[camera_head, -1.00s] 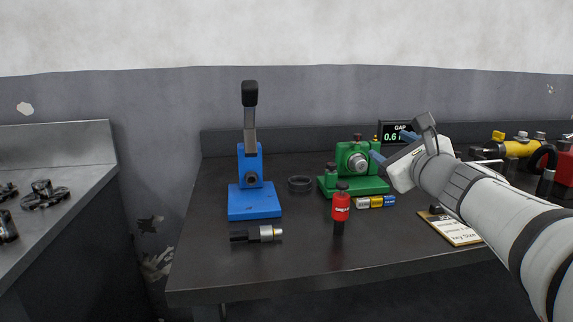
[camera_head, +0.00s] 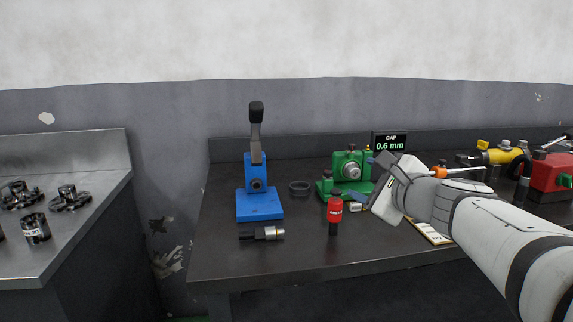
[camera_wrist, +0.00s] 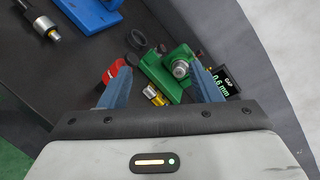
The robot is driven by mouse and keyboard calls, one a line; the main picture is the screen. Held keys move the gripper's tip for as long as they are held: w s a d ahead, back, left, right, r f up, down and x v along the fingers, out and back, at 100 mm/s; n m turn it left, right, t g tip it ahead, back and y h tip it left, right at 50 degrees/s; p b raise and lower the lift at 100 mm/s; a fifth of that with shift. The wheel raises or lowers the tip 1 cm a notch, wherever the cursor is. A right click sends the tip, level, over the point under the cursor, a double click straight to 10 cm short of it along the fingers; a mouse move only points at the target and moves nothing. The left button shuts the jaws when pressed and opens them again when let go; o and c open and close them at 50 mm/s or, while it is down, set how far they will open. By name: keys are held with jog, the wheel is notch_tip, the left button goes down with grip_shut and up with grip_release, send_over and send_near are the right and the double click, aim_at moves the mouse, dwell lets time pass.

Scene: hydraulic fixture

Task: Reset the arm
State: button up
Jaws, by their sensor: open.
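My arm reaches in from the lower right in the head view. My gripper (camera_head: 364,178) is above the right part of the dark workbench, close to the green fixture (camera_head: 350,168). In the wrist view my gripper (camera_wrist: 165,78) has its two blue fingers spread apart with nothing held between them. The green fixture (camera_wrist: 165,78) shows beyond and between the fingers, and I cannot tell the exact distance. The gauge display (camera_head: 390,143) behind it reads GAP 0.6 mm. My gripper partly hides the small cylinders and the clipboard (camera_head: 432,232).
A blue lever press (camera_head: 259,204), a dark ring (camera_head: 300,186), a black-silver cylinder (camera_head: 262,234) and a red-black tool (camera_head: 335,212) stand or lie left of my gripper. Yellow (camera_head: 500,155) and red (camera_head: 552,175) equipment is at right. Bare bench (camera_head: 290,262) lies in front.

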jog(key=s+a+n+g+h+p, duration=0.1)
jog(key=s+a+n+g+p, duration=0.4)
jog(key=s+n+g+p, duration=0.8)
jog(key=s+d+n+h+p, duration=0.4)
jog(key=s+n+p, duration=0.3)
jog(key=n+p, duration=0.1)
jog(key=shift+s+d+f+n+t+p, duration=0.2)
jog(key=shift+f+n+t+p, duration=0.15)
jog(key=shift+p, duration=0.25)
